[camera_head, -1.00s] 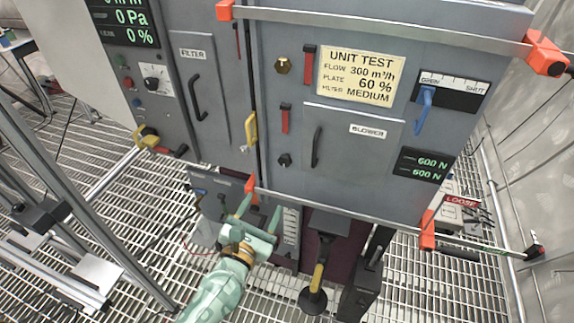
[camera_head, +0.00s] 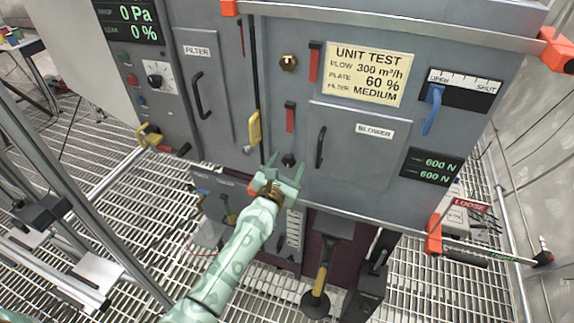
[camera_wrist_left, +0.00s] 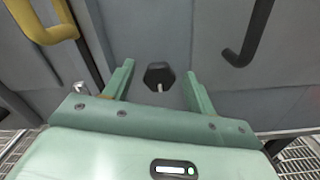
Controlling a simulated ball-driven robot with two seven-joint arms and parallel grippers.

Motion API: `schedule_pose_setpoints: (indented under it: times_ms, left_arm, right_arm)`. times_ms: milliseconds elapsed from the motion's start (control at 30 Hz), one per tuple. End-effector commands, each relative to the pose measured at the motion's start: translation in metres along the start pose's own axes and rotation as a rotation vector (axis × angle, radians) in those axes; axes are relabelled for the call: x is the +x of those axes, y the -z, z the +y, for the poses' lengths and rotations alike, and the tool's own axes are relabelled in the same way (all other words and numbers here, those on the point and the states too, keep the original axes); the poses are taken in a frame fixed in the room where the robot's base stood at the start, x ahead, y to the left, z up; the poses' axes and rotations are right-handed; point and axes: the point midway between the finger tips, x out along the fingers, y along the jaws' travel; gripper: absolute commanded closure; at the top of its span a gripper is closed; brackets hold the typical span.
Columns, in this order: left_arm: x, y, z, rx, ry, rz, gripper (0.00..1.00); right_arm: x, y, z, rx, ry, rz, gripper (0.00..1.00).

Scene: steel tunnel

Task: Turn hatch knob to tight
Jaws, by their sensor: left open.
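A small black knob (camera_head: 288,160) sits on the grey panel, below a red lever and left of the blower door. I take it for the hatch knob, but no label on it is readable. In the left wrist view the knob (camera_wrist_left: 159,76) looks many-sided, with a pale mark pointing down. My left gripper (camera_head: 286,164) is pale green and open. Its fingers point at the panel, one on each side of the knob. In the wrist view the gripper (camera_wrist_left: 158,82) shows clear gaps between fingers and knob. My right gripper is not in view.
A yellow handle (camera_head: 254,128) is close on the left of the knob. The blower door's black handle (camera_head: 320,147) is close on the right. A steel rail (camera_head: 350,218) runs along the lower edge.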

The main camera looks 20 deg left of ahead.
Motion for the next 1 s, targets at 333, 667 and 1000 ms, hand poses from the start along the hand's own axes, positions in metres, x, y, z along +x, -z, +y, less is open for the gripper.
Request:
schedule_pose_setpoints:
  times_ms: [333, 667, 1000]
  left_arm:
    - [0.0, 0.0, 0.0, 0.0, 0.0, 0.0, 0.88]
    - [-0.001, -0.001, 0.0, 0.064, 0.001, 0.0, 0.88]
    - [0.0, -0.002, -0.001, 0.318, 0.001, -0.001, 0.88]
  right_arm:
    - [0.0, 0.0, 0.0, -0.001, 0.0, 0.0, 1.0]
    - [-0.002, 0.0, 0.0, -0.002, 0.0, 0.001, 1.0]
    - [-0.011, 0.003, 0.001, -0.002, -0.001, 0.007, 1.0]
